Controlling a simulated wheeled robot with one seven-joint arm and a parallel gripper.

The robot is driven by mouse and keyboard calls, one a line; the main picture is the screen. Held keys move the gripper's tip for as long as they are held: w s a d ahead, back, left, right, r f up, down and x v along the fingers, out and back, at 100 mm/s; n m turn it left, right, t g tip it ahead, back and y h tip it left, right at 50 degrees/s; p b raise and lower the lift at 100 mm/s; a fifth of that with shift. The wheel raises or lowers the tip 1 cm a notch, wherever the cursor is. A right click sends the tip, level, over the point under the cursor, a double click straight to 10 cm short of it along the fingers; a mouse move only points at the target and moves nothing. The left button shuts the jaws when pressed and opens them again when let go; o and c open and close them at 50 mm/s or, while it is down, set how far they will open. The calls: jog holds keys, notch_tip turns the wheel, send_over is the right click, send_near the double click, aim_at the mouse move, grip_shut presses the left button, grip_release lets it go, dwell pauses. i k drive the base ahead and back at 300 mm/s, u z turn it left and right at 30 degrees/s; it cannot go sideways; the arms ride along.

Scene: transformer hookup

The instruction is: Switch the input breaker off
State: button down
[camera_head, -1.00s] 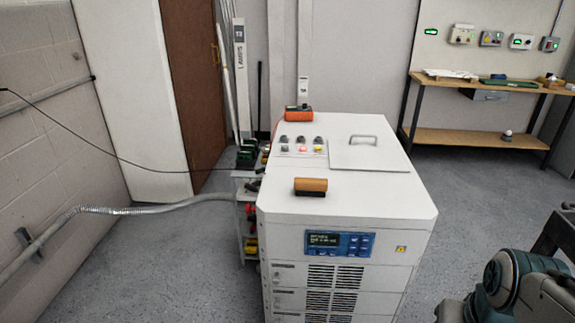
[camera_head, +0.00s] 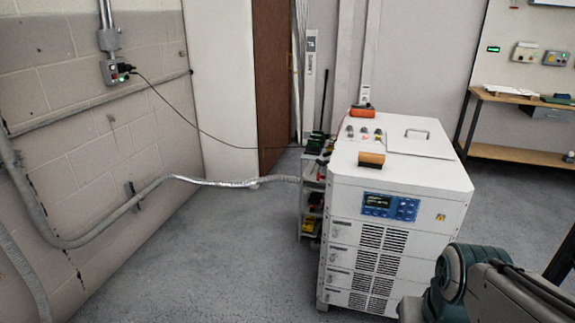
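A white power cabinet (camera_head: 400,172) stands right of centre, with vents and a blue display panel (camera_head: 390,206) on its front. Small knobs or lamps (camera_head: 363,133) sit on its top; one looks reddish. No part in view can be made out for certain as the input breaker. Part of my arm shows at the bottom right; my gripper is not in view.
A narrow shelf rack (camera_head: 313,190) with small coloured items stands against the cabinet's left side. A black cable crosses from the wall box to it. A grey flexible conduit (camera_head: 225,182) runs from the wall. Open floor (camera_head: 215,260) lies left of the cabinet. A workbench (camera_head: 515,153) is at right.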

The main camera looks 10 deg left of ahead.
aim_at(319, 162)
jog(key=u, duration=0.2)
jog(key=k, duration=0.55)
jog(key=u, duration=0.75)
jog(key=i, duration=2.35)
jog(key=z, duration=1.15)
jog(key=i, duration=0.55)
jog(key=z, duration=0.35)
